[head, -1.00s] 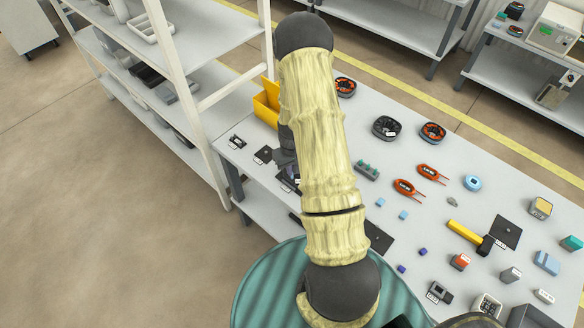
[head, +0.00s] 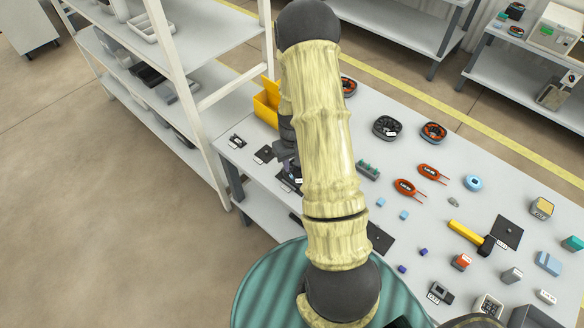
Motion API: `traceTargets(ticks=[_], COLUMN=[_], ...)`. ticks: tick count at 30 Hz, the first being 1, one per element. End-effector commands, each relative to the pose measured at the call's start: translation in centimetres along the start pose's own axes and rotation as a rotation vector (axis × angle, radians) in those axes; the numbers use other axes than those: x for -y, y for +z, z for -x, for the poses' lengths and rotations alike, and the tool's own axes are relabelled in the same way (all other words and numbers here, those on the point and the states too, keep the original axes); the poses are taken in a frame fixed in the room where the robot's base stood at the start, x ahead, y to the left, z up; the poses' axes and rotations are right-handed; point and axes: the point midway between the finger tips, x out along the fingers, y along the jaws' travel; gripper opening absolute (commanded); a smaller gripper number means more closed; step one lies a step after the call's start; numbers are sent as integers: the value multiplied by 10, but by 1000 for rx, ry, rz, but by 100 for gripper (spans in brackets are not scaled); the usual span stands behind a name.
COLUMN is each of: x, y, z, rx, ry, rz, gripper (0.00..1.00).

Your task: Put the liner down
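My gripper (head: 289,176) is over the left end of the long grey table (head: 405,162), mostly hidden behind my own forearm. Only a dark part of the wrist and a bit near the fingers show at the arm's left edge. Its fingertips are not clear, so I cannot tell whether it is open or shut. A small dark piece with a pale patch shows at the fingers, close to the table top; I cannot tell whether it is held or lying there. No thing in view can be surely named as the liner.
A yellow bin (head: 266,103) stands behind the gripper at the table's left end. Flat dark pieces (head: 264,154) lie left of the gripper. A white shelf rack (head: 195,110) stands close left. Spools (head: 387,127), a hammer (head: 468,235) and small blocks are spread to the right.

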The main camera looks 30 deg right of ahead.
Motion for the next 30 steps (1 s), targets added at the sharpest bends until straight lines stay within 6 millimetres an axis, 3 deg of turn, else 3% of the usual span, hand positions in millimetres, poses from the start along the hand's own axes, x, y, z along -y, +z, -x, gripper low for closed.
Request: traceTargets(ticks=[15, 30], x=[0, 0], y=[-1, 0], z=[79, 86], rx=[-3, 0], ry=[1, 0], rz=[1, 1], gripper=[27, 27])
